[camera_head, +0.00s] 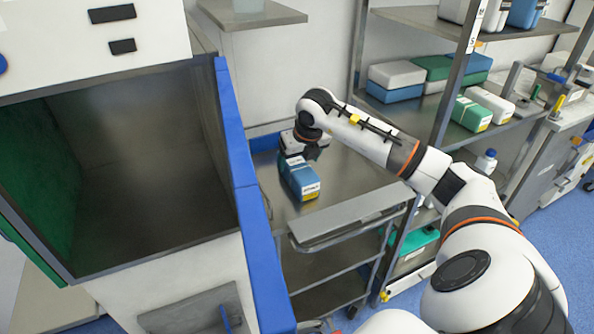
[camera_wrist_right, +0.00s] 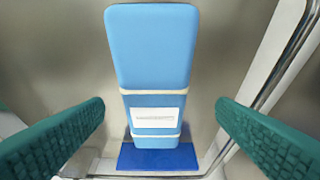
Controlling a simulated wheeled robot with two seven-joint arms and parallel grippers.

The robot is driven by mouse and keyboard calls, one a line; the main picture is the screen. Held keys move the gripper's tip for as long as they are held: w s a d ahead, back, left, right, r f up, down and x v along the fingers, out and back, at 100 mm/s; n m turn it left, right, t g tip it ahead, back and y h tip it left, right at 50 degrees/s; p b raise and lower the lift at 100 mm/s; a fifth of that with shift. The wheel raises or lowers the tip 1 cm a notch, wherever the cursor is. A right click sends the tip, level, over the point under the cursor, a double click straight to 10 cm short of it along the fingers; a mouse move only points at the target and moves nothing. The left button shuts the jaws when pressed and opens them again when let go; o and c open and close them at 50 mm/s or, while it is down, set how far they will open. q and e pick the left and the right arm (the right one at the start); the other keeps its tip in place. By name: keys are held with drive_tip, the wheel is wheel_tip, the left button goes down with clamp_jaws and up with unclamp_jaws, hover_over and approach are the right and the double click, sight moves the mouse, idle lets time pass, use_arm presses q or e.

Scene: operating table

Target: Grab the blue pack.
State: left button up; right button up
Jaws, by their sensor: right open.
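The blue pack (camera_head: 299,178) lies on the steel cart top, with a white and yellow label on its near end. In the right wrist view the blue pack (camera_wrist_right: 152,48) stands in the middle between my fingers, with a white label towards the lower end. My right gripper (camera_head: 312,153) is above the far end of the pack, partly hidden by its own wrist. In the right wrist view its two green ridged fingers (camera_wrist_right: 160,125) are open, with a gap on both sides of the pack. My left gripper is not in view.
A white pack (camera_head: 291,142) lies behind the blue one on the steel cart (camera_head: 350,183). A large open cabinet (camera_head: 237,130) with blue edging stands close on the left. A shelf rack (camera_head: 461,75) with several packs stands on the right. The cart top right of the pack is clear.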

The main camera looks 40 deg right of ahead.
sight(297, 163)
drive_tip(key=shift+w+f, duration=0.3)
drive_tip(key=shift+f, duration=0.3)
drive_tip(key=x, duration=0.2)
drive_tip(key=p+x, duration=0.1)
drive_tip(key=x, duration=0.1)
drive_tip(key=shift+w+d+f, duration=0.1)
drive_tip(key=shift+w+d, duration=0.1)
drive_tip(key=shift+d, duration=0.2)
drive_tip(key=shift+w+f, duration=0.1)
drive_tip(key=shift+f, duration=0.15)
drive_tip(key=shift+c, duration=0.6)
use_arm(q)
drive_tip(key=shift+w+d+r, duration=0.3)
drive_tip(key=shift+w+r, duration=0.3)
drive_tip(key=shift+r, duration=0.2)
use_arm(e)
drive_tip(key=c, duration=1.1)
